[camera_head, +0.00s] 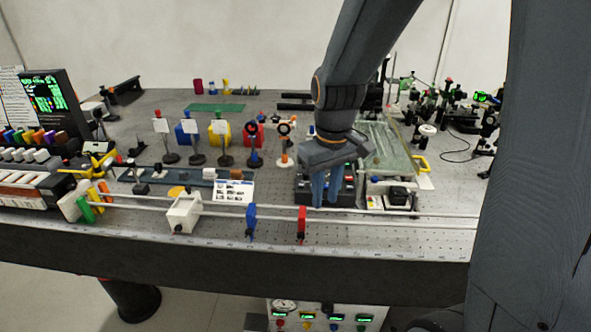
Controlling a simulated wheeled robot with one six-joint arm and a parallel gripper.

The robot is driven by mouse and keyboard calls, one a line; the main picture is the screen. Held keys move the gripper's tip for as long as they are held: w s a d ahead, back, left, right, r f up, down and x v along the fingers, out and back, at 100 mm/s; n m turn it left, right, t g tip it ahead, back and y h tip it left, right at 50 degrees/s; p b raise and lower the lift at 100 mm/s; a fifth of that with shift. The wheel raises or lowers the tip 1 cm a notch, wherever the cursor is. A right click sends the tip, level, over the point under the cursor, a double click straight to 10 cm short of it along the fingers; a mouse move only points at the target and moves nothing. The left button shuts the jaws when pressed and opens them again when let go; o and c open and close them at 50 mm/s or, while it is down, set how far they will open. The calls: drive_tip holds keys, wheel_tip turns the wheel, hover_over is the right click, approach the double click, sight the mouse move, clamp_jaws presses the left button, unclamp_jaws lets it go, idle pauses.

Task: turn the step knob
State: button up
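My arm reaches down from the top of the picture. My gripper (327,190) points down at a low black box (304,195) near the front of the bench. Blue-grey fingers show against the box, but the gap between them is unclear. Small coloured spots show on the box top behind the fingers. I cannot pick out the step knob; it may be hidden by the gripper. I cannot tell whether the fingers touch anything.
Metal rails (345,211) run along the front, with a blue clamp (251,215) and a red clamp (302,219). A small black device (398,196) stands right of the box. Posts with cards and optics stand behind left. A glass-like plate (388,150) lies behind right.

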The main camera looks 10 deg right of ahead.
sight(306, 176)
drive_tip(key=w+r+n, duration=0.1)
drive_tip(key=w+n, duration=0.1)
drive_tip(key=w, duration=0.3)
drive_tip(key=w+r+n, duration=0.1)
drive_tip(key=w+n, duration=0.1)
drive_tip(key=w, duration=0.3)
drive_tip(key=w+r+n+g, duration=0.1)
drive_tip(key=w+r+n, duration=0.1)
drive_tip(key=w, duration=0.4)
drive_tip(key=shift+r, duration=0.1)
drive_tip(key=shift+w, duration=0.1)
wheel_tip(306, 176, down, 8)
drive_tip(key=shift+r+p, duration=0.2)
drive_tip(key=shift+p, duration=1)
clamp_jaws()
